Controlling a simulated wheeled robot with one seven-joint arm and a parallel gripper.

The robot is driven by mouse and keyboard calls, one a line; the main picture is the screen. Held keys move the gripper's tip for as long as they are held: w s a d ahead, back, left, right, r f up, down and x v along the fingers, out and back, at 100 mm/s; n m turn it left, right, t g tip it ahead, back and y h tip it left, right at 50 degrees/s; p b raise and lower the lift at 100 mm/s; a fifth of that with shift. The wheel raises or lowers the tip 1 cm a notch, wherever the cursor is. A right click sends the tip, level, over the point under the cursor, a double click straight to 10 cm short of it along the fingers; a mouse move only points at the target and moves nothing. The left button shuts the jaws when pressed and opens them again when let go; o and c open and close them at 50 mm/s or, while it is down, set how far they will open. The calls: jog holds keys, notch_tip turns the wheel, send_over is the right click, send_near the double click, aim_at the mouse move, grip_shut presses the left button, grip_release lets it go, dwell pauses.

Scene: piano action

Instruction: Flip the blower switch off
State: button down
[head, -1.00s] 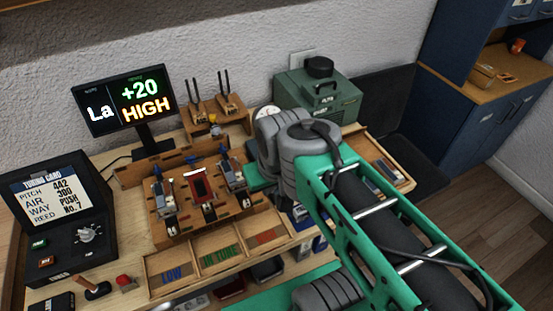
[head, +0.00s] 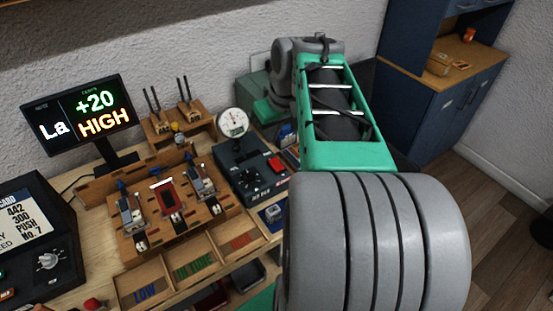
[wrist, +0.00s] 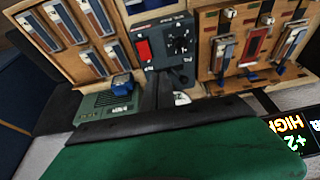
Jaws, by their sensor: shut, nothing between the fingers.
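The red switch also shows in the wrist view (wrist: 143,49), left of the box's black knob (wrist: 180,45). I cannot tell which way the rocker is tilted. My gripper (wrist: 158,80) is shut and empty, its dark fingers pointing toward the control box, apart from the switch in the picture. In the head view my own arm hides the gripper.
A green machine (head: 258,97) stands behind my arm by the wall; it shows in the wrist view (wrist: 106,108) too. Left of the control box is a wooden rack (head: 125,243) of reed pieces. Sorting trays (head: 192,262) lie in front. A display (head: 88,115) reads +20 HIGH.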

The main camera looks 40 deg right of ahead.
aim_at(275, 160)
jog(key=d, duration=0.3)
jog(key=shift+s+d+r, duration=0.15)
jog(key=shift+s+d, duration=0.1)
jog(key=shift+d, duration=0.1)
jog(key=x, duration=0.4)
jog(key=p+x, duration=0.1)
jog(key=x, duration=0.9)
jog(key=shift+s+p, duration=0.35)
